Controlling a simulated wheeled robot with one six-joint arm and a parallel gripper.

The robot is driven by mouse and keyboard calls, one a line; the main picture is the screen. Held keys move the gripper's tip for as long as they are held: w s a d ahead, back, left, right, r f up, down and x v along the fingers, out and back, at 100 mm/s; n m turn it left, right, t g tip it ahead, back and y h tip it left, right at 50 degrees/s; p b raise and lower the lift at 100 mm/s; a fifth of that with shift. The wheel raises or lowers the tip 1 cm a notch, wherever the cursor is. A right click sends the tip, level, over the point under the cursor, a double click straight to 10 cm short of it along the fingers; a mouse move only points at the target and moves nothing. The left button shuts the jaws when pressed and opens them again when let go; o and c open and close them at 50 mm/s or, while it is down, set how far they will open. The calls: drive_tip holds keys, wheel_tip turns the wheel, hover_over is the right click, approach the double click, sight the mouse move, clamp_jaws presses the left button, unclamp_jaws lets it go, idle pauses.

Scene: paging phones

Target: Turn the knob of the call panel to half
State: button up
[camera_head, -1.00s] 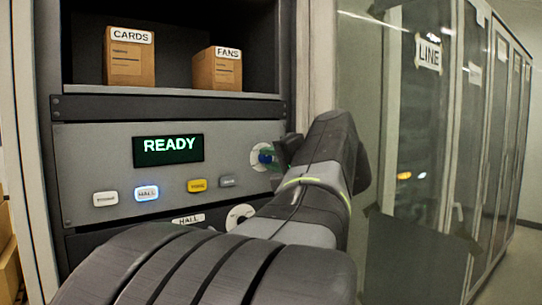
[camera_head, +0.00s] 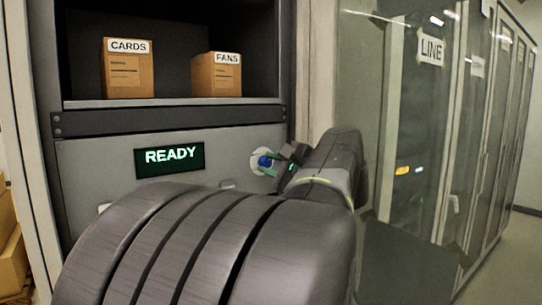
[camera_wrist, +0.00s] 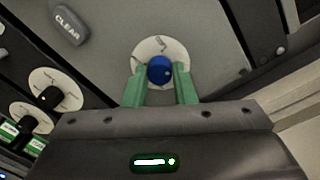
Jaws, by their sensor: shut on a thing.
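The call panel (camera_head: 100,165) is a grey face with a dark screen (camera_head: 170,160) reading READY in green. Its blue knob (camera_head: 265,161) sits on a round white dial at the panel's right end. In the wrist view the blue knob (camera_wrist: 160,69) stands between the two green fingers of my gripper (camera_wrist: 160,82), on the pale dial (camera_wrist: 150,46). My gripper also shows in the head view (camera_head: 268,165), closed around the knob. The fingers partly cover the dial, and its markings are too small to read.
A shelf above holds a CARDS box (camera_head: 127,68) and a FANS box (camera_head: 217,74). The wrist view shows a CLEAR button (camera_wrist: 68,26) and black knobs on white dials (camera_wrist: 50,96) at left. Glass cabinets (camera_head: 430,130) stand at right. My arm hides the lower panel.

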drive_tip(key=m+p, duration=0.1)
drive_tip(key=m, duration=0.1)
drive_tip(key=shift+r+m+p, duration=0.15)
drive_tip(key=shift+m+p, duration=0.15)
drive_tip(key=shift+p, duration=0.05)
drive_tip(key=shift+m+p, duration=0.7)
drive_tip(key=shift+m, duration=0.4)
drive_tip(key=shift+f, duration=0.25)
drive_tip(key=o, duration=1)
drive_tip(key=b+v, duration=0.3)
drive_tip(key=v, duration=1.1)
drive_tip(key=shift+b, duration=0.35)
drive_tip(key=shift+w+a, duration=0.15)
